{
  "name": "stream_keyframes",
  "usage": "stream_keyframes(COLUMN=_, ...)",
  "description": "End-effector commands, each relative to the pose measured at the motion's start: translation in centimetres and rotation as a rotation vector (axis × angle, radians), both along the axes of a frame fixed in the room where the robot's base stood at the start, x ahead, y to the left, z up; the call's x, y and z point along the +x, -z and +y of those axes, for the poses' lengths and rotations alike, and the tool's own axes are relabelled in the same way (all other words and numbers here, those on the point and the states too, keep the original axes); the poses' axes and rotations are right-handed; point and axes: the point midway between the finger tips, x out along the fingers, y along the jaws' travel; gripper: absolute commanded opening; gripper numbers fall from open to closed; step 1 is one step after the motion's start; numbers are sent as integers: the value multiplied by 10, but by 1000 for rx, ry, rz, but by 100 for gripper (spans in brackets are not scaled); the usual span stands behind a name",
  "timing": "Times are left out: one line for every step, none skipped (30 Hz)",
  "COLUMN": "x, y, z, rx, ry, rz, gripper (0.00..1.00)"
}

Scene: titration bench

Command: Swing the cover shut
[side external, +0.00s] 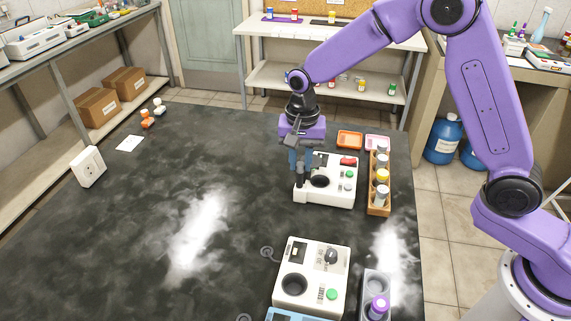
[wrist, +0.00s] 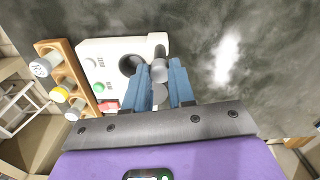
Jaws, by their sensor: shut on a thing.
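The white instrument (side external: 335,195) stands on the dark bench, with an open dark round well (side external: 320,181) in its top; the well also shows in the wrist view (wrist: 131,65). My gripper (side external: 300,165) points down at the instrument's left side, beside the well. Its blue fingers in the wrist view (wrist: 164,72) are closed around a small grey part (wrist: 159,72), which looks like the cover or its handle. The cover is off the well, at its side. The fingers hide much of it, so its exact tilt is unclear.
A wooden rack (side external: 379,200) with several capped vials stands close to the instrument's right. Orange (side external: 349,140) and pink (side external: 377,143) trays lie behind. A second white instrument (side external: 312,275) and a grey holder (side external: 372,285) stand in front. The bench to the left is mostly clear.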

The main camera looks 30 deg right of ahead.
Motion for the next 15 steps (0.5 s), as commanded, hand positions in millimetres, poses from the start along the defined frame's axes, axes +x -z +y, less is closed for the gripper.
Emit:
stream_keyframes(x=0, y=-1, z=0, rx=1, ry=58, rz=-2, gripper=7)
stream_keyframes(x=0, y=-1, z=0, rx=1, ry=94, rz=-2, gripper=7)
stream_keyframes(x=0, y=-1, z=0, rx=1, ry=141, rz=-2, gripper=7)
stream_keyframes(x=0, y=-1, z=0, rx=1, ry=177, rz=-2, gripper=7)
stream_keyframes(x=0, y=-1, z=0, rx=1, ry=214, rz=-2, gripper=7)
stream_keyframes(x=1, y=-1, z=0, rx=1, ry=262, rz=-2, gripper=7)
stream_keyframes(x=0, y=-1, z=0, rx=1, ry=297, rz=-2, gripper=7)
stream_keyframes(x=0, y=-1, z=0, rx=1, ry=333, rz=-2, gripper=7)
stream_keyframes(x=0, y=-1, z=0, rx=1, ry=383, rz=-2, gripper=7)
stream_keyframes(x=0, y=-1, z=0, rx=2, ry=419, rz=-3, gripper=7)
stream_keyframes(x=0, y=-1, z=0, rx=2, ry=454, rz=-3, gripper=7)
stream_keyframes(x=0, y=-1, z=0, rx=2, ry=501, rz=-3, gripper=7)
stream_keyframes(x=0, y=-1, z=0, rx=2, ry=535, rz=-3, gripper=7)
stream_keyframes(x=0, y=-1, z=0, rx=1, ry=566, rz=-3, gripper=7)
stream_keyframes(x=1, y=-1, z=0, rx=1, ry=603, rz=-3, gripper=7)
